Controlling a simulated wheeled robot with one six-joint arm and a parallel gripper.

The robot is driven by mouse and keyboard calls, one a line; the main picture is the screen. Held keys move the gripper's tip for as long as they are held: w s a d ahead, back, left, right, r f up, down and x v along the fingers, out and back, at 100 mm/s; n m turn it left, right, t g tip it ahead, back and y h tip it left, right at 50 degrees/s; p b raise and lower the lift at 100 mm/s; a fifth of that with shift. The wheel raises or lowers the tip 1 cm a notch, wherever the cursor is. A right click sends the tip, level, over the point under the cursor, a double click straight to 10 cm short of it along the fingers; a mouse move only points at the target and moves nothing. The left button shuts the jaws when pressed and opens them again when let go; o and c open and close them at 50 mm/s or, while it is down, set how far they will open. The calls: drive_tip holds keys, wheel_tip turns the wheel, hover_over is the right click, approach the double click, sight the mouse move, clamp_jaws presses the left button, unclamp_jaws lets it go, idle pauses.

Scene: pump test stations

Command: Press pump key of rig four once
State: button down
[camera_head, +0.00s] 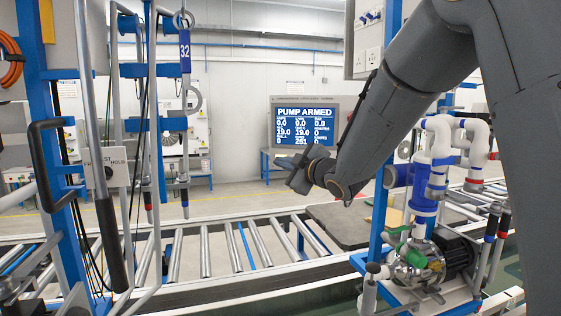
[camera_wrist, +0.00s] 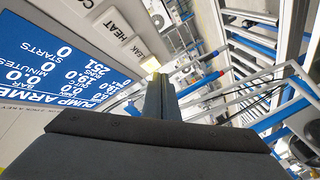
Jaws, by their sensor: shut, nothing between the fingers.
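A grey panel (camera_wrist: 98,22) fills the upper left of the wrist view, seen upside down. Its blue screen (camera_wrist: 50,70) reads PUMP ARMED; this screen also shows in the head view (camera_head: 304,125). Labels HEAT and LEAK and part of another are on the panel's grey strip. A lit yellowish spot, perhaps a key (camera_wrist: 151,65), shows just beyond my fingertips. My gripper (camera_wrist: 158,78) is shut and empty, close to the panel; I cannot tell whether it touches. No rig number four is readable.
A roller conveyor (camera_head: 205,250) runs across the front. A blue and white pump assembly (camera_head: 425,210) stands at right, near my arm. Blue and grey posts, with a tag reading 32 (camera_head: 184,52), stand at left.

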drive_tip(key=shift+s, duration=0.1)
drive_tip(key=s, duration=0.2)
drive_tip(key=s+a, duration=0.1)
drive_tip(key=s, duration=0.2)
drive_tip(key=shift+a+b, duration=0.1)
drive_tip(key=shift+b, duration=0.25)
drive_tip(key=shift+w, duration=0.1)
idle(0.5)
drive_tip(key=s+d+f+m+g+h+b, duration=0.1)
drive_tip(key=s+d+f+m+g+h, duration=0.3)
drive_tip(key=d+f, duration=0.55)
drive_tip(key=s+d+f+m+g+h+b, duration=0.15)
drive_tip(key=s+d+f+m+h, duration=0.35)
drive_tip(key=f, duration=0.7)
drive_tip(key=s+d+f+m+g, duration=0.2)
drive_tip(key=s+f+m+g, duration=0.1)
drive_tip(key=s, duration=0.7)
drive_tip(key=s+d+f+m+g, duration=0.2)
drive_tip(key=s+f+m+g, duration=0.2)
drive_tip(key=s+f, duration=0.3)
drive_tip(key=s, duration=0.4)
drive_tip(key=shift+s+d+g+b, duration=0.2)
drive_tip(key=shift+s+g+b, duration=0.1)
drive_tip(key=shift+g+b, duration=0.05)
